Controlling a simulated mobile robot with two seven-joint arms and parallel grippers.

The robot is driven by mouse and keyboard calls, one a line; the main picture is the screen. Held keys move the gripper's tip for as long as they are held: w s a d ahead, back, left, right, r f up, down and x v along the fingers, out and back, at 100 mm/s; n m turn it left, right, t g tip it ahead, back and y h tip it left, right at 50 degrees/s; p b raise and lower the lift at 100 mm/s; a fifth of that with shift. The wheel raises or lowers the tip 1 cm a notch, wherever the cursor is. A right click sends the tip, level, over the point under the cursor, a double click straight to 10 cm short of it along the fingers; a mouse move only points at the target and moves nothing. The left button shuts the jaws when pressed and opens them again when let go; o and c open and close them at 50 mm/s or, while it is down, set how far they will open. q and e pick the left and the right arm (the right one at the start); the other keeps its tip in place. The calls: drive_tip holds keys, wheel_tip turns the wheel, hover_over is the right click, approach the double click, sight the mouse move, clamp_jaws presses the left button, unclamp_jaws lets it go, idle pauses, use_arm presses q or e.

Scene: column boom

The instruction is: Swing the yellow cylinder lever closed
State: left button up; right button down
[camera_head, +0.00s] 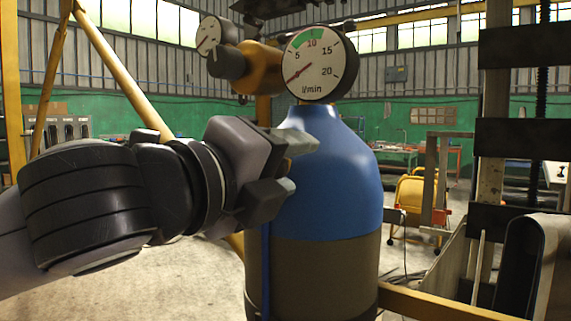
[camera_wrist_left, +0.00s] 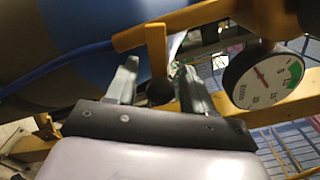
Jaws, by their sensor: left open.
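A blue and dark grey cylinder (camera_head: 330,185) stands upright in the middle of the head view, with a brass-yellow regulator (camera_head: 262,68) and a round flow gauge (camera_head: 314,64) at its top. My left gripper (camera_head: 292,165) is in front of the cylinder's upper left side, its fingers apart. In the left wrist view, the open left gripper (camera_wrist_left: 160,88) has a yellow bar (camera_wrist_left: 156,50) and a dark round knob (camera_wrist_left: 160,92) showing between its fingers. I cannot tell whether this bar is the lever, or whether the fingers touch it. My right gripper is not in view.
A second gauge (camera_head: 212,36) and a black knob (camera_head: 226,62) are at the upper left of the cylinder. A blue hose (camera_wrist_left: 58,66) crosses the wrist view.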

use_arm(q)
clamp_jaws()
drive_tip(key=shift+d+r+n+p, duration=0.1)
drive_tip(key=shift+r+n+p, duration=0.35)
drive_tip(key=shift+n, duration=0.35)
drive_tip(key=shift+s+r+n, duration=0.1)
drive_tip(key=shift+r+n, duration=0.15)
drive_tip(key=shift+n, duration=0.55)
unclamp_jaws()
drive_tip(key=v, duration=0.7)
drive_tip(key=shift+b, duration=0.45)
